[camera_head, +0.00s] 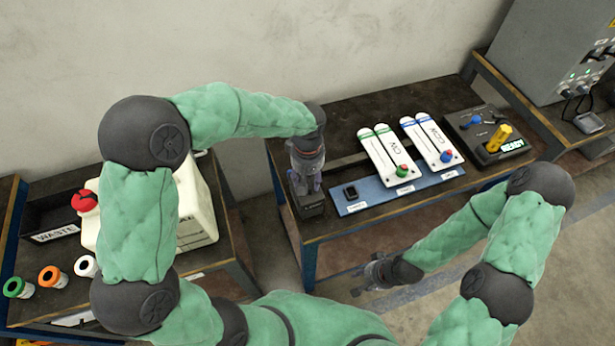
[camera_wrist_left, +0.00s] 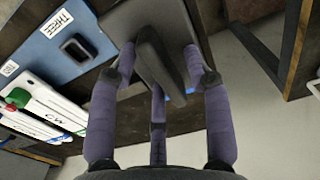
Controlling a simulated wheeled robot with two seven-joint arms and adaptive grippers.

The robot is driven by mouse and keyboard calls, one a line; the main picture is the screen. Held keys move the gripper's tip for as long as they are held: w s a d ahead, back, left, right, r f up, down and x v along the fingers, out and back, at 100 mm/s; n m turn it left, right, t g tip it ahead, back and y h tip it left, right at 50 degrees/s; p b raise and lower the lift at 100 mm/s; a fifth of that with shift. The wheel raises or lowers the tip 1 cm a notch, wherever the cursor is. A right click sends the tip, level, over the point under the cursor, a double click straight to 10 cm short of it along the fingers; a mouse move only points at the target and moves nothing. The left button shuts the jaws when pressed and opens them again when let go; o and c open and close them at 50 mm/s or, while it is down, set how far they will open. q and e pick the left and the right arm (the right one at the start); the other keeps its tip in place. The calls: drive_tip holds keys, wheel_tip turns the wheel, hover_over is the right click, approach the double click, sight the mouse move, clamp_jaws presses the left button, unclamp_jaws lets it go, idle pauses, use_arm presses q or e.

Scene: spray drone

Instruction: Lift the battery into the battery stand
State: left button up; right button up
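My left gripper (camera_head: 303,182) points down at the left end of the middle table, over a dark grey block (camera_head: 311,207) that looks like the battery. In the left wrist view, the block (camera_wrist_left: 125,18) has a raised dark handle (camera_wrist_left: 158,62). The purple fingers of my left gripper (camera_wrist_left: 158,70) stand apart around this handle, with gaps showing beside it. The block's underside is hidden. My right gripper (camera_head: 372,275) hangs empty in front of the table, its fingers apart. I cannot tell which fixture is the battery stand.
A blue board (camera_head: 385,197) with a small black socket (camera_head: 350,192) lies right of the block. A black unit (camera_head: 478,122) with a yellow handle and READY display is at right. A white tank (camera_head: 192,205) stands on the left table.

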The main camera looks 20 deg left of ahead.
use_arm(q)
drive_tip(key=shift+s+f, duration=0.1)
drive_tip(key=shift+f, duration=0.05)
wheel_tip(320, 180, up, 12)
idle(0.6)
idle(0.6)
